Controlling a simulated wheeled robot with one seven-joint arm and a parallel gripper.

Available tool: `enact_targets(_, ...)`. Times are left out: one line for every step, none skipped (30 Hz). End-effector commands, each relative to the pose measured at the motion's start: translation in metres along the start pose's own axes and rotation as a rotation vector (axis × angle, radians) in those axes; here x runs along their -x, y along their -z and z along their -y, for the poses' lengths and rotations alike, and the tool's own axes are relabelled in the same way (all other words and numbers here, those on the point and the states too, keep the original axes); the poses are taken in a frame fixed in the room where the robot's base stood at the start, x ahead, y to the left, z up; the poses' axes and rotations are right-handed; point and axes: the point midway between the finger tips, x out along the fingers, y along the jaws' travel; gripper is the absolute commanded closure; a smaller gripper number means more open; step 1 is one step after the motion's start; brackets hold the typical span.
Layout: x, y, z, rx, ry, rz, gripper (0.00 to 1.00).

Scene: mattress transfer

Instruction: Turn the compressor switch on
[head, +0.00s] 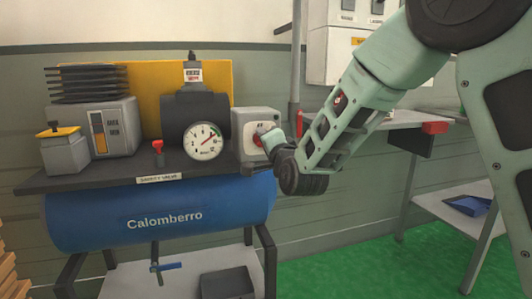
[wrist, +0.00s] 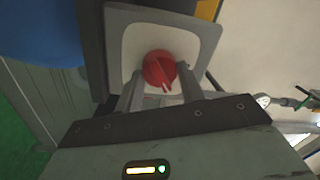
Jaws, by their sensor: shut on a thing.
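The compressor switch is a red rotary knob (wrist: 160,66) on a pale square switch box (wrist: 130,30), which also shows in the head view (head: 243,125) at the right end of the compressor shelf. In the wrist view my gripper (wrist: 160,78) has a finger on each side of the knob and is shut on it. In the head view my gripper (head: 268,138) is at the face of the box and hides most of the knob. A pointed red part of the knob shows between the fingers.
A pressure gauge (head: 203,141) and a red safety valve (head: 158,153) are left of the box. The blue tank (head: 110,212) hangs below the shelf. Green floor is open below.

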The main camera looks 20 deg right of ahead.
Motion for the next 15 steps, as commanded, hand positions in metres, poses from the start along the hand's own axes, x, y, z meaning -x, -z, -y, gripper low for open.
enact_targets(0.0004,-0.0011,-0.0031,-0.025,0.0,-0.002,0.84)
enact_targets(0.0004,-0.0011,-0.0029,-0.038,0.0,-0.003,0.84)
enact_targets(0.0003,-0.0009,-0.0029,-0.055,0.0,-0.005,0.84)
enact_targets(0.0002,-0.0007,-0.0029,-0.065,0.0,-0.006,0.84)
enact_targets(0.0002,-0.0006,-0.0027,-0.074,0.0,-0.006,0.84)
enact_targets(0.0001,-0.0006,-0.0025,-0.086,0.001,-0.007,0.84)
enact_targets(0.0001,-0.0006,-0.0023,-0.094,0.001,-0.007,0.84)
enact_targets(0.0001,-0.0007,-0.0021,-0.1,0.001,-0.007,0.84)
enact_targets(0.0001,-0.0008,-0.0018,-0.107,0.001,-0.008,0.84)
enact_targets(0.0001,-0.0008,-0.0016,-0.111,0.001,-0.008,0.84)
enact_targets(0.0001,-0.0008,-0.0014,-0.115,0.001,-0.008,0.84)
enact_targets(0.0001,-0.0008,-0.0012,-0.119,0.001,-0.008,0.84)
enact_targets(0.0001,-0.0007,-0.0011,-0.121,0.001,-0.008,0.84)
enact_targets(0.0001,-0.0007,-0.001,-0.123,0.001,-0.008,0.84)
enact_targets(0.0001,-0.0007,-0.0009,-0.124,0.001,-0.008,0.84)
